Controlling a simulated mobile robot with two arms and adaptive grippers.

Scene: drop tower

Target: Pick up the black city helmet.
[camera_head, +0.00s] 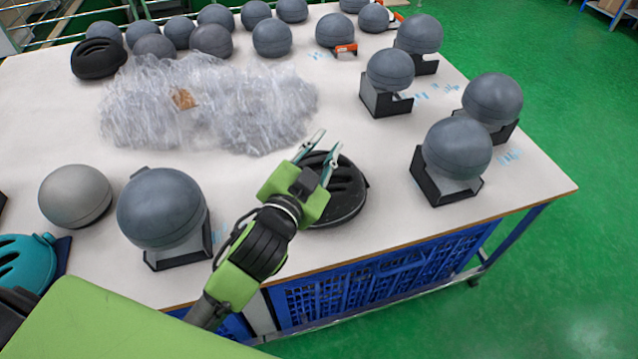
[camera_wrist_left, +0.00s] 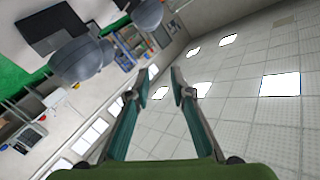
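A black helmet (camera_head: 349,198) with vents lies on the white table near its front edge, partly hidden behind my left gripper (camera_head: 328,142) in the head view. The gripper is open, its two fingers apart and pointing toward the back of the table. In the left wrist view my fingers (camera_wrist_left: 159,75) are apart with nothing between them, and that view looks toward the ceiling and room. Whether the gripper touches the helmet cannot be told. Another black helmet (camera_head: 98,59) lies at the back left. My right gripper is in neither view.
Grey headforms, some on black stands, such as one left of my arm (camera_head: 161,208) and one at right (camera_head: 456,148), surround the spot. A heap of clear plastic wrap (camera_head: 210,103) lies mid-table. A teal helmet (camera_head: 27,262) is at the left. Bare tabletop (camera_head: 385,235) shows right of the near helmet.

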